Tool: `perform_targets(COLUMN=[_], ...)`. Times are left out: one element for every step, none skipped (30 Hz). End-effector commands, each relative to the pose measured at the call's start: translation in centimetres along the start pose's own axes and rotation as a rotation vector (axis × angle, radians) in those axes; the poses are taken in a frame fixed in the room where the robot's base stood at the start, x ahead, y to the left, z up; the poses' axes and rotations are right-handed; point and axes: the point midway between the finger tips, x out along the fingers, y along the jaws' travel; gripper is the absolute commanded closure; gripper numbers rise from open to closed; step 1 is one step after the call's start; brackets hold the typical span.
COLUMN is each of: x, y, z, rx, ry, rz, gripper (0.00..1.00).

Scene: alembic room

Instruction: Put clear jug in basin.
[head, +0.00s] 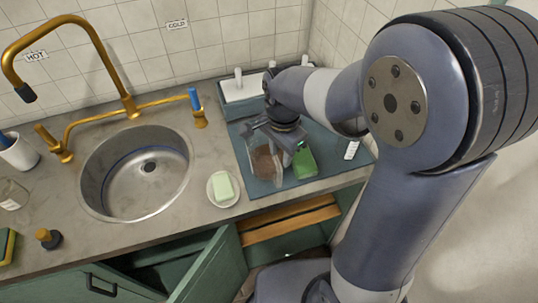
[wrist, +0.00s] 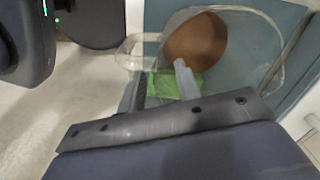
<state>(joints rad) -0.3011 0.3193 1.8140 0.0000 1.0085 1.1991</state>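The clear jug (head: 260,168) stands on the blue-grey mat at the right of the counter. In the wrist view its see-through body (wrist: 255,65) and handle loop (wrist: 135,52) show. A brown round shape (wrist: 196,40) shows through the jug; I cannot tell whether it is inside or behind. The basin (head: 125,190) is a round steel sink left of the mat and looks empty. My gripper (head: 283,138) is low over the mat, right at the jug. A pale finger (wrist: 185,82) overlaps the jug in the wrist view; its grip and any contact are unclear.
A green object (head: 304,160) stands close to the jug's right. A soap dish (head: 233,200) with pale green soap lies between basin and mat. A gold faucet (head: 75,45) arches behind the basin. A white rack (head: 243,88) stands behind the mat. A cabinet door (head: 215,270) hangs open below.

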Motion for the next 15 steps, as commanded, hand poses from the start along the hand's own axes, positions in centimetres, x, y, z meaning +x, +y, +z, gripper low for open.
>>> perform_targets(x=[-0.02, -0.02, -0.02, -0.03, -0.03, -0.03, -0.04, -0.04, -0.04, -0.04, -0.04, -0.04, -0.04, -0.04, -0.04], y=[-0.01, -0.01, -0.01, -0.01, -0.01, -0.01, -0.01, -0.01, -0.01, -0.01, -0.01, -0.01, -0.01, -0.01, -0.01], z=[0.00, 0.00, 0.00, 0.00, 0.00, 0.00, 0.00, 0.00, 0.00, 0.00, -0.01, -0.01, -0.01, -0.01, -0.01], rx=[0.000, 0.000, 0.000, 0.000, 0.000, 0.000, 0.000, 0.000, 0.000, 0.000, 0.000, 0.000, 0.000, 0.000, 0.000], ry=[0.000, 0.000, 0.000, 0.000, 0.000, 0.000, 0.000, 0.000, 0.000, 0.000, 0.000, 0.000, 0.000, 0.000, 0.000], rz=[0.000, 0.000, 0.000, 0.000, 0.000, 0.000, 0.000, 0.000, 0.000, 0.000, 0.000, 0.000, 0.000, 0.000, 0.000], gripper=[0.72, 0.75, 0.78, 0.80, 0.83, 0.86, 0.89, 0.91, 0.94, 0.97, 0.99, 1.00, 1.00, 1.00, 1.00])
